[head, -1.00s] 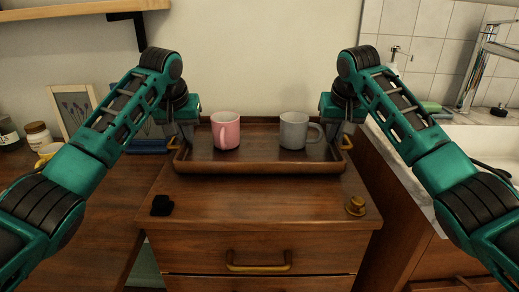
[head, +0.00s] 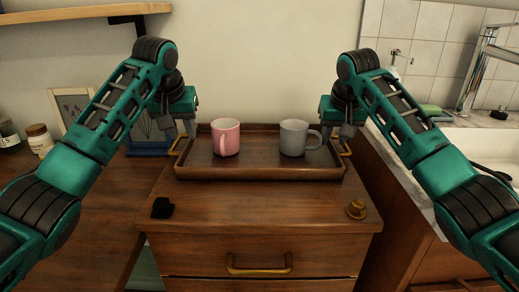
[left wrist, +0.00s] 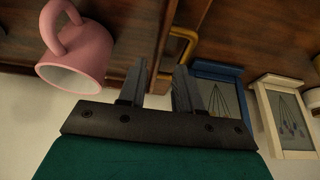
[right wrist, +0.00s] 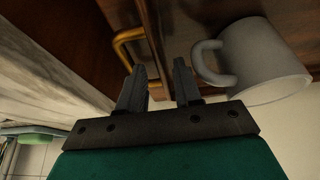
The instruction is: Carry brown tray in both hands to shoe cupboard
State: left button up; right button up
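The brown tray (head: 260,172) rests on top of a wooden drawer cabinet (head: 260,212). It carries an upright pink mug (head: 226,139) on the left and a grey mug (head: 293,139) on the right. My left gripper (head: 180,137) is open just above the tray's left brass handle (left wrist: 182,47); its fingers are apart with nothing between them. My right gripper (head: 344,139) is open just above the right brass handle (right wrist: 128,45), also empty. Each wrist view shows a handle beyond the fingertips.
A small black object (head: 162,208) and a brass-coloured hat-shaped item (head: 356,209) stand on the cabinet's front corners. A sink counter (head: 462,150) with a tap is at right. A picture frame (head: 75,105) and jar (head: 39,139) stand left. A shelf (head: 75,17) hangs upper left.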

jog(key=shift+s+a+f, duration=0.1)
jog(key=shift+a, duration=0.15)
jog(key=shift+s+a+r, duration=0.1)
jog(key=shift+s+r, duration=0.1)
jog(key=shift+r, duration=0.35)
pick_arm(q)
jog(key=v, duration=0.5)
jog(key=shift+s+a+r, duration=0.15)
jog(key=shift+a, duration=0.15)
jog(key=shift+w+d, duration=0.2)
jog(key=shift+w, duration=0.05)
pick_arm(e)
jog(key=shift+d+v, duration=0.15)
jog(key=shift+v, duration=1.6)
jog(key=shift+d+v, duration=0.15)
jog(key=shift+v, duration=1.65)
jog(key=shift+w+r, duration=0.1)
jog(key=shift+w, duration=0.05)
